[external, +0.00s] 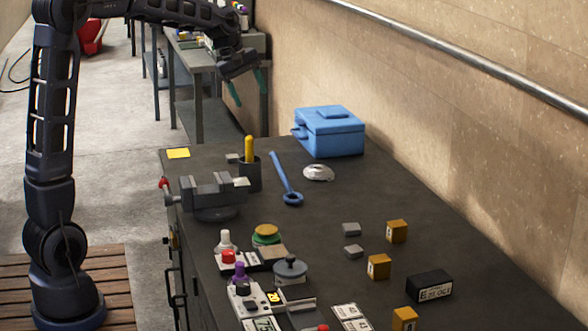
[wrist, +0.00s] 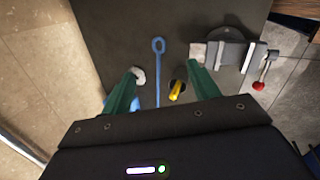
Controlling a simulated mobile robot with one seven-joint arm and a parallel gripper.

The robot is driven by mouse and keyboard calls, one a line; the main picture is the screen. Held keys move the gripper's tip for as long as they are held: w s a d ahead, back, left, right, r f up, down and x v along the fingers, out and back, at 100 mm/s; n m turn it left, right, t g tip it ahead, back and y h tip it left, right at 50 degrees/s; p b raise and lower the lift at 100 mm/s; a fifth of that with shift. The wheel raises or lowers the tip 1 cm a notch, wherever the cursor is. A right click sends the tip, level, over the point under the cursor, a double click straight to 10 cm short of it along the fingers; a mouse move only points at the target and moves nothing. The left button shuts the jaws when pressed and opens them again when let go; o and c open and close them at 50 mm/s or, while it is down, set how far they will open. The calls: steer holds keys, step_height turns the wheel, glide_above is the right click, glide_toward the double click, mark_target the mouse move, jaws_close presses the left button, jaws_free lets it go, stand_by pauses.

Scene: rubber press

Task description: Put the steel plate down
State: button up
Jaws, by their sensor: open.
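My gripper (external: 248,88) is open, raised above the far end of the dark workbench (external: 330,215). Nothing shows between its green fingers in the wrist view (wrist: 162,68). I cannot tell for sure which piece is the steel plate. Two small grey metal pieces, one (external: 351,229) behind the other (external: 353,251), lie on the bench, well away from my gripper. A flat grey-brown piece (external: 272,252) lies among the parts near the left edge.
A vise (external: 213,195) sits at the bench's left edge, beside a dark cup with a yellow-handled tool (external: 249,150). A blue wrench (external: 286,180) and a blue toolbox (external: 329,132) are nearby. Orange blocks (external: 397,231) and a black box (external: 429,285) stand at the right. The wall borders the right side.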

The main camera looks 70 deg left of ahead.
steer(key=s+d+r+m, duration=0.1)
steer(key=s+d+m, duration=0.5)
steer(key=d, duration=0.5)
steer(key=s+d+r+m, duration=0.1)
steer(key=s+d+m, duration=0.3)
steer(key=s+d, duration=0.5)
steer(key=s+d+f+m, duration=0.3)
steer(key=s+d+m, duration=0.2)
steer(key=s, duration=0.3)
steer(key=s+d+f+m, duration=0.4)
steer(key=s+d, duration=0.2)
steer(key=s, duration=0.2)
steer(key=shift+m+t, duration=0.3)
steer(key=shift+m, duration=0.1)
steer(key=shift+r, duration=0.1)
